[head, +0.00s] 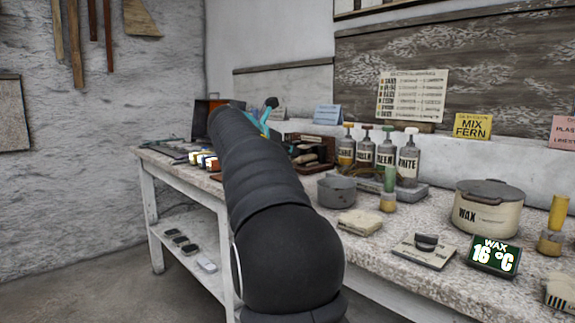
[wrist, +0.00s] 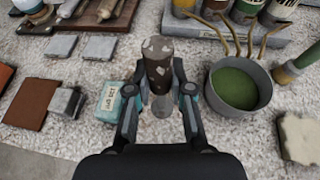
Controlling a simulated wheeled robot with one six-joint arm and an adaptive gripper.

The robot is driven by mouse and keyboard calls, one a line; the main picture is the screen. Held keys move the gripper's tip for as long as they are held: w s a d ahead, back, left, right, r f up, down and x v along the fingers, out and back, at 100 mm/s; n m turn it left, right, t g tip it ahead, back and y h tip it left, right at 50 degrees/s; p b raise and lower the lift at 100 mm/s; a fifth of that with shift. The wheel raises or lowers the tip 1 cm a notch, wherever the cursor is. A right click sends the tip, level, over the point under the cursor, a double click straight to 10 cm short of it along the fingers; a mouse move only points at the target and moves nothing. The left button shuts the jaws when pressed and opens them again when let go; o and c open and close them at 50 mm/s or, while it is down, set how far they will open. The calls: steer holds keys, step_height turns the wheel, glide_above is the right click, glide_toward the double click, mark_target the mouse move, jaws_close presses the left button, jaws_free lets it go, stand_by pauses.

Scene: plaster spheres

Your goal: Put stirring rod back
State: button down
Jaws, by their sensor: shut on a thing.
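My gripper (wrist: 160,108) is shut on a thick brown rod with pale specks (wrist: 158,66), which looks like the stirring rod. It stands roughly upright between the two fingers, with a greyish rounded part showing lower down. I cannot tell whether its lower end touches the table. In the head view my gripper (head: 262,117) is mostly hidden behind my arm, and the rod cannot be made out clearly there. A grey pot with green contents (wrist: 234,89) stands right of the gripper, apart from it; it also shows in the head view (head: 337,191).
Several thin brown curved sticks (wrist: 222,36) lie behind the pot, before labelled bottles (head: 387,155). A small teal-white block (wrist: 110,101) is close left of the gripper. Grey tiles (wrist: 98,47) and a brown tile (wrist: 30,106) lie further left. A wax pot (head: 487,212) stands right.

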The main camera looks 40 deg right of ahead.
steer(key=shift+f, duration=1.7)
steer(key=shift+f, duration=0.2)
steer(key=c, duration=1)
jaws_free()
steer(key=shift+c, duration=0.2)
steer(key=shift+f+b, duration=0.2)
steer(key=shift+b, duration=0.35)
steer(key=shift+a+r, duration=0.15)
steer(key=p+v, duration=0.1)
steer(key=v, duration=1.2)
steer(key=shift+a, duration=0.4)
